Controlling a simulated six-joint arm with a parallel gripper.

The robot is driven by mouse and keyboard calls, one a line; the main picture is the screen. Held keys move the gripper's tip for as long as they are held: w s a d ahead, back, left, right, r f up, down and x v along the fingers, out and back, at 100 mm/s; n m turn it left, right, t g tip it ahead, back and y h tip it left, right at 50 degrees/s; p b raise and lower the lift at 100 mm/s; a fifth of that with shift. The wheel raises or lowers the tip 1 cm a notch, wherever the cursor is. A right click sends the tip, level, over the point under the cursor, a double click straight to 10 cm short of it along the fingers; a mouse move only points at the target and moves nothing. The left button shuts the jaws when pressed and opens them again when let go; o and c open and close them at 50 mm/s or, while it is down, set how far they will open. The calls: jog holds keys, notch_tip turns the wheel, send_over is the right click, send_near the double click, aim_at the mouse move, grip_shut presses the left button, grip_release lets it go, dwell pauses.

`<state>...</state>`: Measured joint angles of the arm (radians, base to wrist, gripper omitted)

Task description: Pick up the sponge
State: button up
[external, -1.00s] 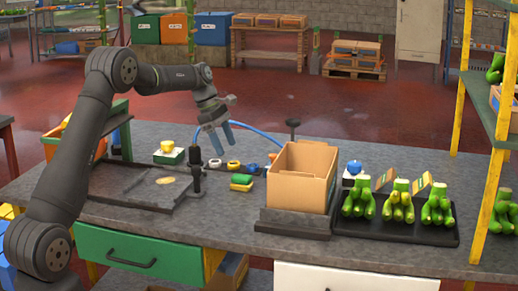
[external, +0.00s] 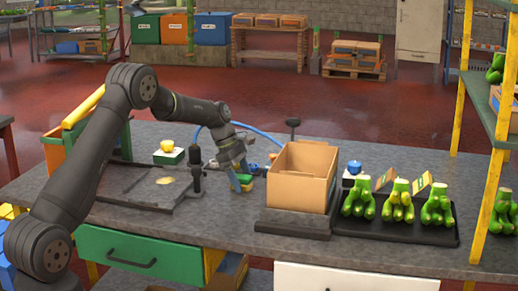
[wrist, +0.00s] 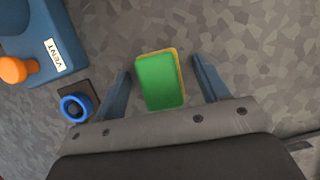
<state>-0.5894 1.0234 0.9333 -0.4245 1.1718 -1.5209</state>
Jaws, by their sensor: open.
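The sponge (wrist: 160,82) is a small block with a green top and a yellow layer under it. In the wrist view it lies on the grey table between the two blue fingers of my gripper (wrist: 163,82), with a gap on each side. In the external view my gripper (external: 241,182) is low over the table, left of the cardboard box, and partly hides the sponge (external: 243,179). The gripper is open and holds nothing.
An open cardboard box (external: 301,178) stands just right of the gripper.

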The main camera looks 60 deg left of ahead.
aim_at(248, 178)
jog(key=c, duration=1.1)
jog(key=shift+o, duration=0.2)
jog(key=shift+r, duration=0.5)
jog(key=r, duration=0.3)
jog(key=shift+d+r, duration=0.35)
jog(key=d+r, duration=0.6)
jog(key=d, duration=0.5)
jog(key=shift+s+r, duration=0.2)
jog(key=shift+s, duration=0.25)
